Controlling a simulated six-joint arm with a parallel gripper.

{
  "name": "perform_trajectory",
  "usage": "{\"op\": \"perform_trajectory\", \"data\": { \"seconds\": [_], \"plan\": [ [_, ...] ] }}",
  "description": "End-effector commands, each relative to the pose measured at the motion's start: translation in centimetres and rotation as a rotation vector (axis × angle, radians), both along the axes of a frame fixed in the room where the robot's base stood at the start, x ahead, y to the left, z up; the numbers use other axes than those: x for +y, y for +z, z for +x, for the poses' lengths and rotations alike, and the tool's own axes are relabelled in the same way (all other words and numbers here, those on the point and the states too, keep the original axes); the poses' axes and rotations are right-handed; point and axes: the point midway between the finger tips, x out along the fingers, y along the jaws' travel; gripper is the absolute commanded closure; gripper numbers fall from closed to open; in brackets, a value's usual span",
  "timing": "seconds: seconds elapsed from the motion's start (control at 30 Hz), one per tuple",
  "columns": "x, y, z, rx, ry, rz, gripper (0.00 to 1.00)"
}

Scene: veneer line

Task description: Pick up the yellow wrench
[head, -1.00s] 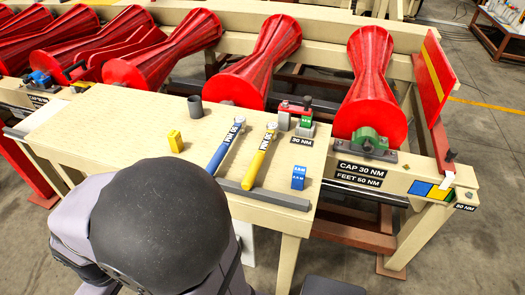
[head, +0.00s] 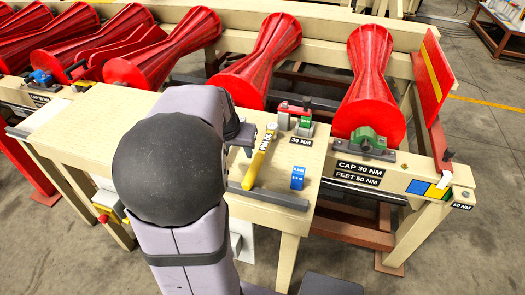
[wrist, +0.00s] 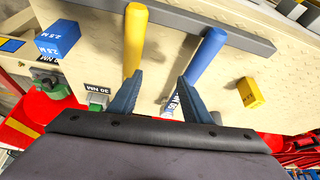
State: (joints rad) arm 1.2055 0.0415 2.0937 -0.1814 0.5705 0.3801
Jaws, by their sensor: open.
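The yellow wrench (head: 258,160) lies on the light wooden bench top in the head view, just right of my arm. In the wrist view its yellow handle (wrist: 135,40) runs up from the left finger, and its head end is hidden behind that finger. My gripper (wrist: 160,95) is open, with nothing between its fingers. In the wrist view it hangs over the bench between the yellow wrench and a blue wrench (wrist: 209,52), which passes behind the right finger. In the head view my arm hides the blue wrench. I cannot tell the fingers' height above the bench.
A blue block (head: 297,177) stands right of the yellow wrench. A yellow block (wrist: 250,92) shows right of my gripper in the wrist view. A grey strip (head: 268,197) edges the bench front. A red and green fixture (head: 296,119) and red rollers (head: 372,90) stand behind.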

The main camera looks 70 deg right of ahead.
Motion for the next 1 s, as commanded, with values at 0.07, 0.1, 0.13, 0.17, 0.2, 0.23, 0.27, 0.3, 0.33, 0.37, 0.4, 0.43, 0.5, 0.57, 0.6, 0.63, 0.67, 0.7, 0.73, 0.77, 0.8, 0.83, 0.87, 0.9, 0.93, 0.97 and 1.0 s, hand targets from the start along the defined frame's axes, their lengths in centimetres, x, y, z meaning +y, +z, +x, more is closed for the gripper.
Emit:
{"op": "perform_trajectory", "data": {
  "seconds": [0.07,0.1,0.13,0.17,0.2,0.23,0.27,0.3,0.33,0.37,0.4,0.43,0.5,0.57,0.6,0.63,0.67,0.7,0.73,0.77,0.8,0.83,0.87,0.9,0.93,0.97,1.0],
  "plan": [
    [-0.2,0.1,-2.5,0.006,-0.056,0.023,0.56],
    [-0.2,0.1,-3.3,0.008,-0.075,0.033,0.56],
    [-0.1,0.1,-3.9,0.01,-0.087,0.039,0.56],
    [-0.1,0.1,-4.3,0.011,-0.097,0.044,0.56],
    [-0.1,0.1,-4.8,0.013,-0.107,0.051,0.56],
    [0.0,0.1,-5.0,0.013,-0.113,0.054,0.56],
    [0.0,0.1,-5.2,0.013,-0.117,0.056,0.56],
    [0.0,0.1,-5.4,0.014,-0.12,0.058,0.56],
    [0.0,0.1,-5.4,0.013,-0.121,0.059,0.56],
    [0.0,0.1,-5.4,0.014,-0.122,0.06,0.56],
    [0.0,0.1,-5.4,0.014,-0.122,0.06,0.56],
    [0.0,0.0,-5.4,0.015,-0.121,0.061,0.56],
    [-0.2,-0.3,-5.4,0.015,-0.121,0.063,0.56],
    [-0.3,-0.8,-5.4,0.016,-0.12,0.063,0.56],
    [-0.5,-1.1,-5.4,0.016,-0.12,0.064,0.56],
    [-0.5,-1.3,-5.4,0.016,-0.12,0.064,0.56],
    [-0.6,-1.5,-5.4,0.016,-0.12,0.063,0.56],
    [-0.7,-1.7,-5.4,0.016,-0.12,0.063,0.56],
    [-0.8,-1.8,-5.4,0.015,-0.12,0.063,0.56],
    [-0.8,-1.8,-5.4,0.014,-0.12,0.062,0.56],
    [-0.8,-1.9,-5.3,0.014,-0.12,0.061,0.56],
    [-0.8,-1.9,-5.3,0.014,-0.12,0.061,0.56],
    [-0.8,-1.9,-5.3,0.014,-0.12,0.061,0.56],
    [-0.9,-1.9,-5.3,0.014,-0.12,0.061,0.56],
    [-1.0,-2.0,-5.3,0.014,-0.12,0.061,0.56],
    [-1.1,-2.1,-5.3,0.015,-0.119,0.061,0.56],
    [-1.2,-2.4,-5.3,0.015,-0.119,0.063,0.56]
  ]
}}
